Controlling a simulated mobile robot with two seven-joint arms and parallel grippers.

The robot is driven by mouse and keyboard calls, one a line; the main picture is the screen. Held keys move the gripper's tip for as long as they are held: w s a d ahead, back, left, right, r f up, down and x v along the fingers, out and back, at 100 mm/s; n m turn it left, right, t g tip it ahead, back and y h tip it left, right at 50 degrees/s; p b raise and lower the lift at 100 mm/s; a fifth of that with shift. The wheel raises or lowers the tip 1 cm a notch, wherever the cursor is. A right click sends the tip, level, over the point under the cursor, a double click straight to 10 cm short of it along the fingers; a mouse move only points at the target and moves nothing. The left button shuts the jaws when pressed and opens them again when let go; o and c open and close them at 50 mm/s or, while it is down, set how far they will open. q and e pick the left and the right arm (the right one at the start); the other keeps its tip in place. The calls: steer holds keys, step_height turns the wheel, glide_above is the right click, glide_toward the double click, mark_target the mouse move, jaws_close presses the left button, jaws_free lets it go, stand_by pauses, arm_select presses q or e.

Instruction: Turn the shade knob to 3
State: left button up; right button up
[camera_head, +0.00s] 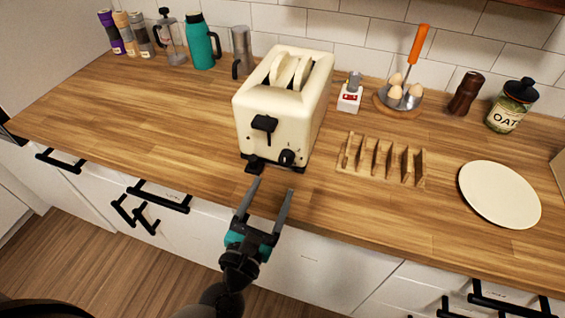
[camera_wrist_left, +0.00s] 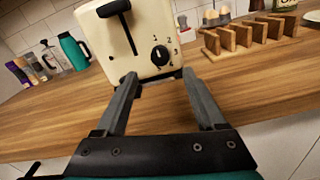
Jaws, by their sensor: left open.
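The black shade knob (camera_head: 288,158) is on the front of the cream toaster (camera_head: 250,110), low and to the right of the black lever (camera_head: 264,124). In the left wrist view, the knob (camera_wrist_left: 160,56) has numbers around its upper and right sides, with 3 at the right. A light mark on it seems to point up, near 1 and 2; the exact setting is too small to tell. My left gripper (camera_head: 274,186) is open and empty in front of the toaster, apart from the knob. In the wrist view, its fingertips (camera_wrist_left: 160,73) flank the knob from below. My right gripper is not in view.
Bread slices (camera_head: 291,72) stand in the toaster's slots. A wooden toast rack (camera_head: 382,180) is to the right, with a white plate (camera_head: 499,195) beyond. An egg holder (camera_head: 400,98) and jars stand behind. The counter's front edge is below my gripper.

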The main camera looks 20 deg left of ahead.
mark_target(285, 162)
arm_select(q)
steer(key=w, duration=0.7)
steer(key=shift+w+d+p, duration=0.15)
steer(key=shift+w+p, duration=0.25)
jaws_close()
